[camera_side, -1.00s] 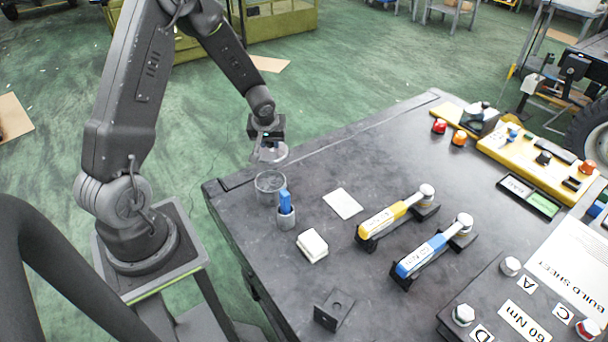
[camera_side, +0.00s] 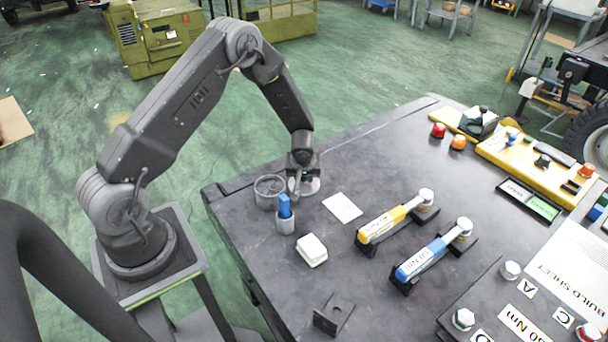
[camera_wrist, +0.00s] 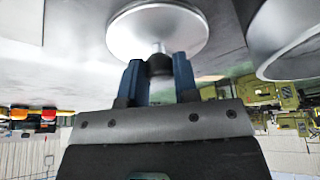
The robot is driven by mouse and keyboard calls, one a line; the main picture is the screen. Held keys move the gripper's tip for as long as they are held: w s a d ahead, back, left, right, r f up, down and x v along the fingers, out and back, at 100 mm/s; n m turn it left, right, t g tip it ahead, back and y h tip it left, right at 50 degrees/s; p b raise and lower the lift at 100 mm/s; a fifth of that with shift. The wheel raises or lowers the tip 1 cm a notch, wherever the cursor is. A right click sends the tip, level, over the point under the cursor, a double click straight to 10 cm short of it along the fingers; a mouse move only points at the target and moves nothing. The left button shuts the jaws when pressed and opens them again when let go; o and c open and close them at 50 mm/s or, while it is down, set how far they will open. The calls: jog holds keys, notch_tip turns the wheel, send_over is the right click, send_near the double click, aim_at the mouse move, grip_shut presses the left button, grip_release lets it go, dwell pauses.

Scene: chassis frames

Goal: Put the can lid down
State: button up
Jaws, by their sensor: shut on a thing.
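The can lid (camera_side: 310,186) is a pale round disc with a small knob. In the wrist view the lid (camera_wrist: 157,28) is flat above my fingertips in the picture, its knob between them. My gripper (camera_side: 301,178) is shut on the lid's knob, low over the table; its fingers also show in the wrist view (camera_wrist: 160,72). The open grey can (camera_side: 268,193) stands just left of the lid, and its side shows in the wrist view (camera_wrist: 290,45). I cannot tell whether the lid touches the table.
A grey cup (camera_side: 285,224) with a blue item (camera_side: 284,205) stands in front of the can. A white card (camera_side: 342,208) lies right of the lid. A white block (camera_side: 312,249) and yellow (camera_side: 385,224) and blue (camera_side: 425,258) torque wrenches are nearer. The table behind the lid is clear.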

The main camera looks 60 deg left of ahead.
jog(key=o, duration=0.9)
jog(key=shift+f, duration=0.1)
jog(key=s+d+r+m, duration=0.1)
jog(key=s+d+r, duration=0.25)
jog(key=r, duration=0.75)
jog(key=s+d+r+m, duration=0.1)
jog(key=s+d+r, duration=0.25)
jog(key=r, duration=0.75)
jog(key=s+d+r+m+t+h, duration=0.1)
jog(key=s+d+r+m, duration=0.1)
jog(key=s, duration=0.4)
jog(key=s+d+r+m+t+h, duration=0.1)
jog(key=s+d+r+m, duration=0.2)
jog(key=s+d+r, duration=0.2)
jog(key=s+d+r+m+h, duration=0.1)
jog(key=s+d+r+m, duration=0.2)
jog(key=s+r, duration=0.3)
jog(key=shift+s+d+r+t, duration=0.3)
jog(key=shift+s+t, duration=0.1)
jog(key=shift+s, duration=0.1)
